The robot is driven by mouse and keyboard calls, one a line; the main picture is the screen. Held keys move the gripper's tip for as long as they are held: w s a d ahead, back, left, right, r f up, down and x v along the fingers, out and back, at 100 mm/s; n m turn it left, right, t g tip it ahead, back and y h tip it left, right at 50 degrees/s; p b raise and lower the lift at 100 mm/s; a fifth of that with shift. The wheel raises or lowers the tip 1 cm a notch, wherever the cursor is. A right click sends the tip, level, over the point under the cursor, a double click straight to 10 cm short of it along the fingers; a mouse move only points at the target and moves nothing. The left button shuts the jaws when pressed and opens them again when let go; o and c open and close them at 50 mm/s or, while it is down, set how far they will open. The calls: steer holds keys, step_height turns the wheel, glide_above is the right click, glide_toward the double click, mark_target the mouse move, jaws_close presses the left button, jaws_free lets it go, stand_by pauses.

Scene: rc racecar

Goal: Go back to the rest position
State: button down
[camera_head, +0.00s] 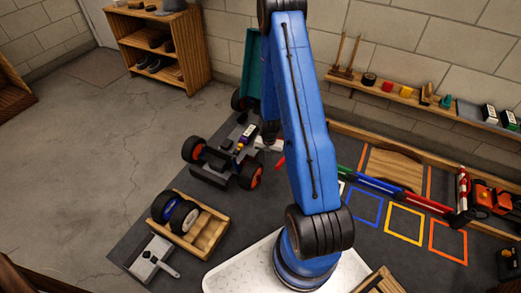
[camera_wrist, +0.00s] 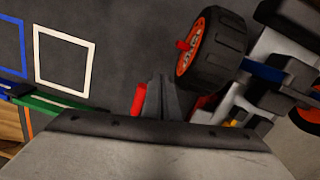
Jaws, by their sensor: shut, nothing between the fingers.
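My gripper (camera_wrist: 163,100) shows in the wrist view as two dark fingers held together, with nothing seen between them. Part of a red piece shows just left of the fingers and more red lies to their right. The RC car (camera_head: 222,155) stands on the dark mat in the head view, left of my blue arm, with orange-hubbed wheels. In the wrist view one car wheel (camera_wrist: 215,50) is close beyond the fingers, up and to the right. I cannot tell whether they touch. My arm hides much of the gripper in the head view.
A wooden tray (camera_head: 207,245) holds two loose wheels at the front left. Blue, yellow and orange outlined squares (camera_head: 406,224) lie on the mat at right, near a green-blue-red bar (camera_head: 375,184). A wall shelf (camera_head: 400,94) holds small items. Grey floor at left is clear.

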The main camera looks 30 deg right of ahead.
steer(key=s+a+r+n+t, duration=0.1)
steer(key=a+r+n, duration=0.15)
steer(key=r, duration=0.95)
steer(key=a+r+n+t, duration=0.1)
steer(key=a+r, duration=0.3)
steer(key=r, duration=0.8)
steer(key=s+a+r+n+t, duration=0.1)
steer(key=a+r, duration=0.2)
steer(key=r, duration=0.9)
steer(key=s+a+r+n+t, duration=0.1)
steer(key=s+a+r, duration=0.3)
steer(key=s+r, duration=0.5)
steer(key=s+a+r+n+t, duration=0.1)
steer(key=s+a+r+n, duration=0.3)
steer(key=s+r, duration=0.5)
steer(key=s, duration=0.6)
steer(key=shift+a, duration=0.15)
steer(key=shift+r, duration=0.1)
